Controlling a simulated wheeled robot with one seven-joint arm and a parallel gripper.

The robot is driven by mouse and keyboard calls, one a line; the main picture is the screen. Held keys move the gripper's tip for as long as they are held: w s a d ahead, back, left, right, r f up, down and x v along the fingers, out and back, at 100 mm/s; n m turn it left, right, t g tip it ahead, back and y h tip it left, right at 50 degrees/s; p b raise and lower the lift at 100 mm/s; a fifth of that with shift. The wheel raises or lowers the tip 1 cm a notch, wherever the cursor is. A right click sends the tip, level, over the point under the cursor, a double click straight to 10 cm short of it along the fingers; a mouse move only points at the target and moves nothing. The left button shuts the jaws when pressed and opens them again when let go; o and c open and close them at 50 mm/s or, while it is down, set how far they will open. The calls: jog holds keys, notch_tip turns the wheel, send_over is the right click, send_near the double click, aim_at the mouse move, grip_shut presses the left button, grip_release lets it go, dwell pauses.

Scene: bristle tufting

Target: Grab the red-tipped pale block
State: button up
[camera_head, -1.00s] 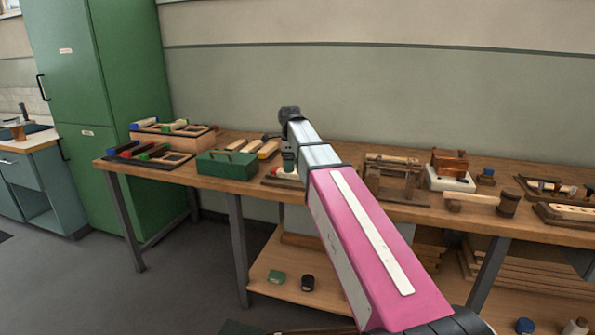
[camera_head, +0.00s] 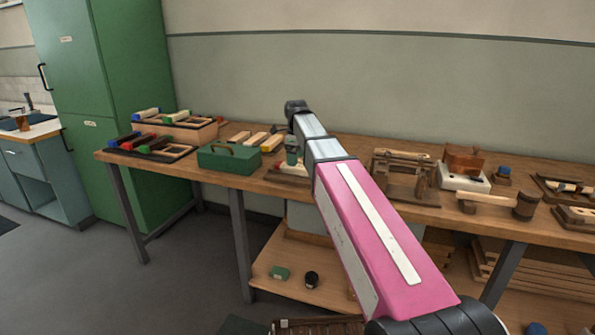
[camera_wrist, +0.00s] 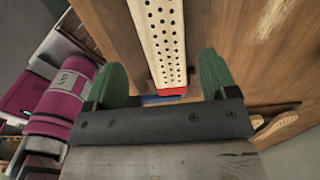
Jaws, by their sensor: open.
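The red-tipped pale block (camera_wrist: 160,38) is a long pale bar with rows of dark holes in the wrist view. Its red end (camera_wrist: 173,92) points toward my gripper. My gripper (camera_wrist: 160,75) is open, with one green finger on each side of the block's red end. I see no finger touching it, and the height between them is hard to tell. In the head view my gripper (camera_head: 291,150) is over the bench, above a low pale piece (camera_head: 292,168), which is partly hidden by my arm.
The wooden bench (camera_head: 235,183) holds a green toolbox (camera_head: 228,158) left of my gripper. Pale bars (camera_head: 271,142) lie behind it. A wooden jig (camera_head: 400,177) and a mallet (camera_head: 498,204) stand to the right. Racks of coloured-tip blocks (camera_head: 150,147) stand far left.

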aim_at(297, 169)
jog(key=f, duration=0.4)
jog(key=shift+w+d+f, duration=0.15)
jog(key=shift+d+f, duration=0.1)
jog(key=shift+f, duration=0.15)
jog(key=c, duration=1.1)
jog(key=shift+r, duration=0.1)
